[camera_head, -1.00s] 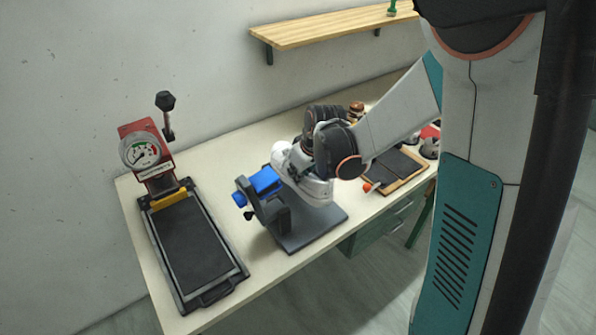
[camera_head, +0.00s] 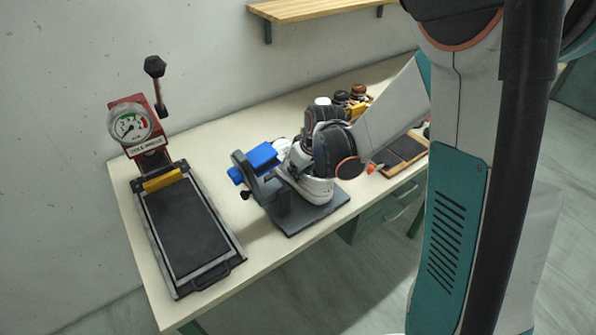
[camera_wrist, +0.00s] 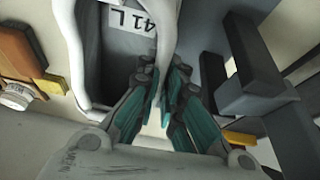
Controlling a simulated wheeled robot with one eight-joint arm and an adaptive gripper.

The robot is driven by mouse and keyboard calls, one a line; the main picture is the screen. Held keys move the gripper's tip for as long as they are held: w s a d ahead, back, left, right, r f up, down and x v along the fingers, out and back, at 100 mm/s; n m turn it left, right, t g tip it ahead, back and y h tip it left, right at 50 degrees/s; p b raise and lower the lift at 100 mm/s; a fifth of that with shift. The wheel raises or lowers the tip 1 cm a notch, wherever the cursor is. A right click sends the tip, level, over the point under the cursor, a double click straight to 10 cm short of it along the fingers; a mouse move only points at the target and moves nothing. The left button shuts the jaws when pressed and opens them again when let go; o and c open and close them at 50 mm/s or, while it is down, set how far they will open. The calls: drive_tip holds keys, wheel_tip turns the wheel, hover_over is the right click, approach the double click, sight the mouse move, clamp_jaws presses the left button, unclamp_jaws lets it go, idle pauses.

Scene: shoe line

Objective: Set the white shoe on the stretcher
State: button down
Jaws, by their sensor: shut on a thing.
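The white shoe (camera_head: 318,190) is at the stretcher, low under my wrist in the head view. In the wrist view its white upper (camera_wrist: 62,22) surrounds a grey inside with a "41 L" label (camera_wrist: 130,18). My gripper (camera_wrist: 163,92) is shut on the shoe's white edge, between its teal finger pads.
A press with a gauge (camera_head: 131,124) and black pad (camera_head: 187,228) stands at the left of the cream table (camera_head: 228,165). A wood-framed dark tray (camera_head: 404,150) and several small jars (camera_head: 358,91) are right and behind. A wooden shelf (camera_head: 300,8) is on the wall.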

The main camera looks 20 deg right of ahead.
drive_tip(key=shift+f+b, duration=0.45)
idle(0.3)
drive_tip(key=c, duration=1.7)
unclamp_jaws()
drive_tip(key=shift+o, duration=0.2)
drive_tip(key=shift+r, duration=0.1)
